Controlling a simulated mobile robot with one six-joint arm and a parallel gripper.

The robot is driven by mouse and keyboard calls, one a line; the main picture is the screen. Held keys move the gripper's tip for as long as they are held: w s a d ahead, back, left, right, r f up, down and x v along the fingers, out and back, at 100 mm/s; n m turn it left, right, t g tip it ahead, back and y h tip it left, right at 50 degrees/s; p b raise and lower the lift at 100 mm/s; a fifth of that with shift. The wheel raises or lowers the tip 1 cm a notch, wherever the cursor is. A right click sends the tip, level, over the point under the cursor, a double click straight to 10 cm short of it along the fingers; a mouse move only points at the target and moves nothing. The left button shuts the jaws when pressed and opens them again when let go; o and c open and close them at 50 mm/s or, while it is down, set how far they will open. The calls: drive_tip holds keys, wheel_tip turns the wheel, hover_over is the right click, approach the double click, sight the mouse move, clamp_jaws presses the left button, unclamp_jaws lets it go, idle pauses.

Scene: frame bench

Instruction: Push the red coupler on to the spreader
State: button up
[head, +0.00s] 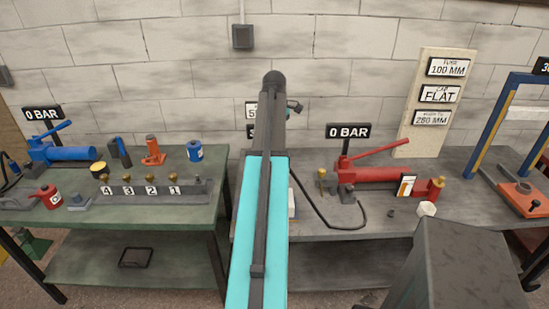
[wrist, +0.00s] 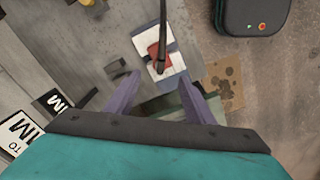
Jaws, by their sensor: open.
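My gripper (wrist: 160,80) is open and empty in the wrist view, its two purple-grey fingers spread. Between and beyond the fingers lies a white booklet (wrist: 147,43) with a red patch (wrist: 160,54). A dark hose (wrist: 163,30) crosses it; the hose's end is not clear. I cannot tell whether the red patch is the red coupler or print. In the head view my arm hides the gripper and the bench's middle. The black hose (head: 319,208) loops from the red hand pump (head: 375,173) towards the hidden area. I cannot make out the spreader.
A wooden sign board (head: 409,125) and a blue and yellow frame (head: 494,125) stand right on the grey bench (head: 320,236). The green bench (head: 142,215) at left holds a blue pump (head: 67,153) and a numbered manifold (head: 152,191). A dark case (wrist: 252,14) shows in the wrist view.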

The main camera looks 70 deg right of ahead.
drive_tip(key=shift+r, duration=0.65)
idle(0.6)
